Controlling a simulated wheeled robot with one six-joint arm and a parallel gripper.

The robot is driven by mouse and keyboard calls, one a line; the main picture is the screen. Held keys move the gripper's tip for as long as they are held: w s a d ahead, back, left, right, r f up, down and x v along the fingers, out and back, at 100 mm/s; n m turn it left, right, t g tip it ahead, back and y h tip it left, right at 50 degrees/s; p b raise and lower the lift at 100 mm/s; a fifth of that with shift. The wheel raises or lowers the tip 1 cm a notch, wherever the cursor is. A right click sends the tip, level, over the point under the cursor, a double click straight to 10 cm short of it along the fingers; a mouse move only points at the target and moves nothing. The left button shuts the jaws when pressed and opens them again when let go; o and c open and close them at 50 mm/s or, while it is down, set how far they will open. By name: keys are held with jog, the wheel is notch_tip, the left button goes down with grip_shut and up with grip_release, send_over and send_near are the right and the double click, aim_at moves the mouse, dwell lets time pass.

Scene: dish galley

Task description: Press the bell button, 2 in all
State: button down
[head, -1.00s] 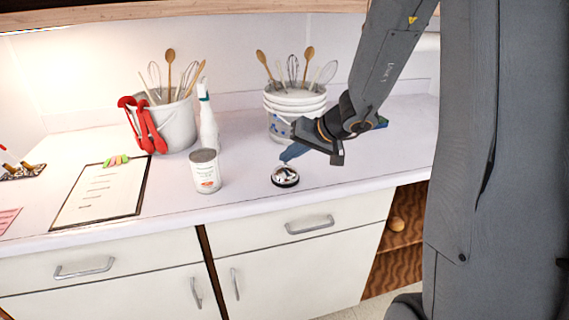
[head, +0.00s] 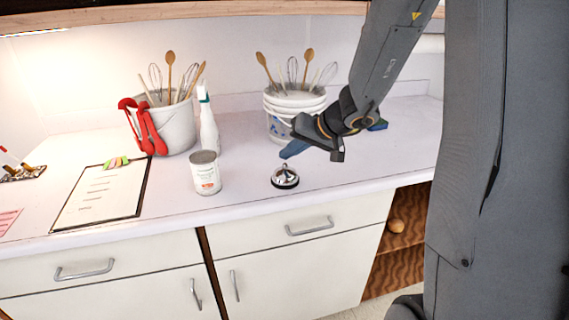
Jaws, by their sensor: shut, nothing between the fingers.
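The bell (head: 285,178) is a small silver dome on a black base, standing upright on the white counter near its front edge. Its button is at the top of the dome, small and hard to make out. My gripper (head: 285,154) is shut and empty, with its blue fingertips a little above the bell. A small gap seems to show between the fingertips and the bell.
A white can (head: 206,174) stands left of the bell, with a spray bottle (head: 208,128) behind it. Buckets of utensils (head: 176,130) (head: 291,104) stand at the back. A clipboard (head: 100,195) lies at left. The counter right of the bell is clear.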

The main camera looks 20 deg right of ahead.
jog(key=shift+r, duration=0.1)
notch_tip(320, 180, up, 5)
jog(key=p, duration=0.2)
jog(key=shift+p, duration=0.3)
dwell(0.3)
dwell(0.5)
jog(key=s+f+n+g+h, duration=0.1)
jog(key=s+f+g+h, duration=0.1)
jog(key=s, duration=1)
jog(key=s+a+f+g+h, duration=0.1)
jog(key=s+f+g+h, duration=0.2)
jog(key=s, duration=0.9)
notch_tip(320, 180, down, 3)
jog(key=shift+f+n+g, duration=0.2)
jog(key=shift+n+g, duration=0.2)
jog(key=shift+g, duration=0.2)
